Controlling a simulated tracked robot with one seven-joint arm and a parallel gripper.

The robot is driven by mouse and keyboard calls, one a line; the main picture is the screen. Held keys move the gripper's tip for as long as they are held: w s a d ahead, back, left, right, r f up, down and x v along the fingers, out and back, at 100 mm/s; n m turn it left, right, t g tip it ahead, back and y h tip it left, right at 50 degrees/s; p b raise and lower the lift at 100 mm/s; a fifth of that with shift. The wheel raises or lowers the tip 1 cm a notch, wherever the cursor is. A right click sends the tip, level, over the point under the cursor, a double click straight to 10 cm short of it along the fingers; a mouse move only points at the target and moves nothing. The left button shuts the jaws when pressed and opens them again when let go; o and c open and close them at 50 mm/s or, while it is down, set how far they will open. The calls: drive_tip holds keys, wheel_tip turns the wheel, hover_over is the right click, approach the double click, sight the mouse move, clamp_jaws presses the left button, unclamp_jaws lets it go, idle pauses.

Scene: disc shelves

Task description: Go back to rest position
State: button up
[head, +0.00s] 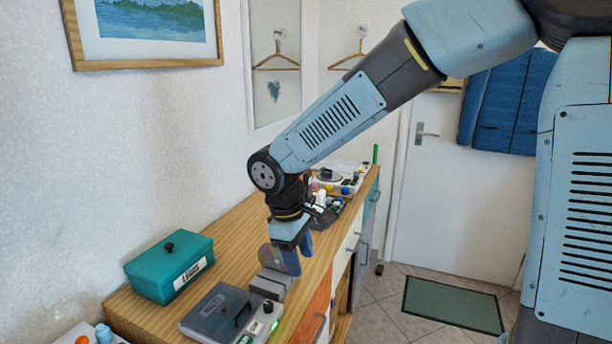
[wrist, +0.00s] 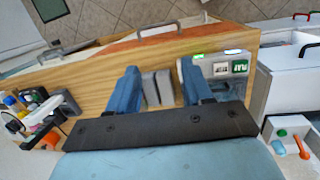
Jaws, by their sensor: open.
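My gripper (head: 297,262) hangs over the wooden cabinet top (head: 215,235) with its blue fingers pointing down. In the wrist view my gripper (wrist: 160,70) is open, with its two fingers apart. A shiny disc (head: 266,257) shows beside the fingers, partly hidden by them in the head view. It seems to stand upright at a grey two-block holder (head: 268,286). The holder's blocks (wrist: 150,90) show between the fingers in the wrist view. I cannot make out the disc there, nor whether a finger touches it.
A grey disc player (head: 215,312) with a dark lid sits in front of the holder. A teal lidded box (head: 170,267) stands left, near the wall. Small items (head: 335,180) crowd the cabinet's far end. Open floor lies to the right, with a green mat (head: 452,304).

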drive_tip(key=s+d+r+m+t, duration=0.1)
drive_tip(key=s+d+r+m, duration=0.3)
drive_tip(key=d, duration=0.4)
drive_tip(key=s+d+r+m+t+y, duration=0.1)
drive_tip(key=s+d+r+m, duration=0.3)
drive_tip(key=d, duration=0.5)
drive_tip(key=s+d+r+m+t+y, duration=0.1)
drive_tip(key=s+d+r+m, duration=0.3)
drive_tip(key=d, duration=0.4)
drive_tip(key=shift+d+r+m+t, duration=0.35)
drive_tip(key=shift+r+m+t, duration=0.15)
drive_tip(key=shift+r+t, duration=0.35)
drive_tip(key=shift+f, duration=0.1)
